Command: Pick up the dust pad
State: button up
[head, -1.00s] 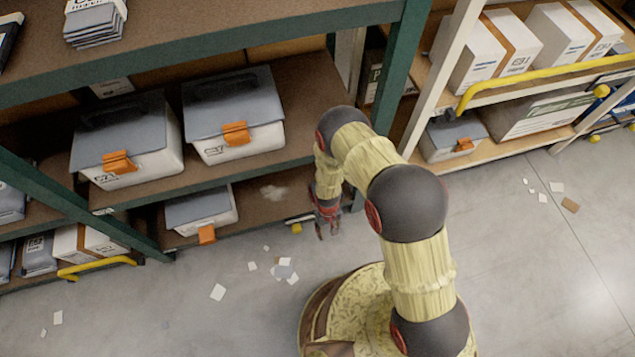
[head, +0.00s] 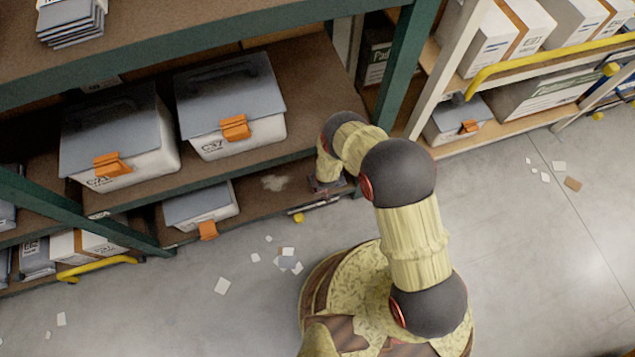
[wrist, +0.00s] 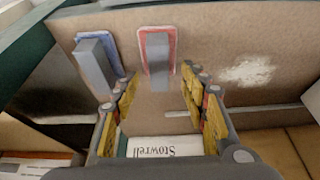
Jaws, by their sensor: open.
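Two pads with grey bar handles lie side by side on the brown board in the wrist view: a red-edged pad (wrist: 172,47) and a blue-edged pad (wrist: 113,65) to its left. Which one is the dust pad I cannot tell. My gripper (wrist: 160,88) is open and empty, its yellow-lined fingers apart. The red-edged pad lies just beyond the fingertips, roughly in line with the gap, and the blue-edged one is beyond the left finger. In the head view my gripper (head: 324,184) is at the lower shelf, partly hidden by my arm; the pads cannot be made out there.
A pale dusty patch (wrist: 247,71) lies right of the pads. A white item marked "Stowrell" (wrist: 165,147) shows between the fingers. A grey-lidded bin (head: 202,207) stands left on the low shelf. The green post (head: 402,70) is close to my arm. Paper scraps (head: 287,262) litter the floor.

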jog(key=b+x, duration=0.2)
jog(key=x, duration=0.1)
jog(key=shift+d+f, duration=0.1)
jog(key=shift+f, duration=0.35)
jog(key=shift+w+f+b, duration=0.25)
jog(key=shift+f+b, duration=0.05)
jog(key=shift+f, duration=0.1)
jog(key=shift+r, duration=0.1)
jog(key=shift+c, duration=0.7)
grip_shut()
